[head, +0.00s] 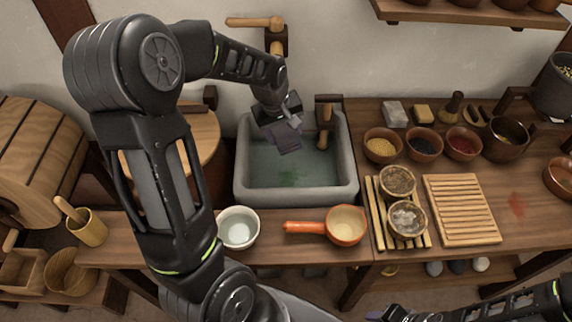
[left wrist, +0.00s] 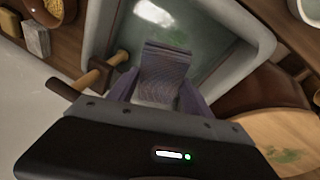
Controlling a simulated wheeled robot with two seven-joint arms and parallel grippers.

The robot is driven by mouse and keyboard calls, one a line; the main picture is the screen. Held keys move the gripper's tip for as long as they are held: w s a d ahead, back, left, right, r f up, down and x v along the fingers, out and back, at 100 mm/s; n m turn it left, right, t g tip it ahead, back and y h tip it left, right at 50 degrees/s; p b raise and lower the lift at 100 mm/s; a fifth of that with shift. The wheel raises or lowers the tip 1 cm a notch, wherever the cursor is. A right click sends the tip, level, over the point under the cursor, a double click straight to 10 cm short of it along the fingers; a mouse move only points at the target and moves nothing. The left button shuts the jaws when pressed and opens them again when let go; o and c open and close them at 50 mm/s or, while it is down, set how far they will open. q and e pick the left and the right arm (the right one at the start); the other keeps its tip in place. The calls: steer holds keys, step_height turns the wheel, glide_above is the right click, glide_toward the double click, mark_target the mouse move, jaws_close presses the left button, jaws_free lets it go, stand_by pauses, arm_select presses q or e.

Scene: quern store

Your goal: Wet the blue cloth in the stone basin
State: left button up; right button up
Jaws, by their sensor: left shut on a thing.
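The cloth (head: 285,138) looks dark bluish-purple and hangs as a small folded piece from my left gripper (head: 279,120). In the left wrist view the cloth (left wrist: 163,72) is ribbed and sits between the two fingers of the gripper (left wrist: 158,95), which is shut on it. The stone basin (head: 244,165) is grey and rectangular and holds greenish water (head: 300,170). The cloth is over the back part of the basin; I cannot tell whether its lower edge touches the water. My right gripper (head: 385,314) is partly cut off at the bottom edge, its jaws unclear.
A wooden spout (head: 324,125) stands at the basin's back right. A pale bowl (head: 239,228) and an orange pan (head: 345,226) stand on the counter in front. Spice bowls (head: 383,146) and a slatted rack (head: 460,208) are to the right. A round wooden lid (head: 190,140) is left.

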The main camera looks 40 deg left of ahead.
mark_target(289, 132)
arm_select(q)
steer(key=shift+r, duration=0.1)
steer(key=shift+r+p, duration=1.5)
steer(key=shift+r, duration=0.45)
steer(key=shift+s+d+m, duration=0.1)
steer(key=shift+s+m, duration=0.05)
steer(key=shift+m, duration=0.55)
steer(key=shift+d+m+h, duration=0.15)
steer(key=shift+m+h, duration=0.15)
steer(key=shift+m, duration=0.1)
steer(key=w+d+r+m+h, duration=0.1)
steer(key=d+m, duration=0.3)
steer(key=d, duration=0.4)
steer(key=w+d+m+g+h, duration=0.1)
steer(key=w+d+m, duration=0.2)
steer(key=d, duration=0.6)
steer(key=shift+w+r+m, duration=0.4)
steer(key=shift+m, duration=0.6)
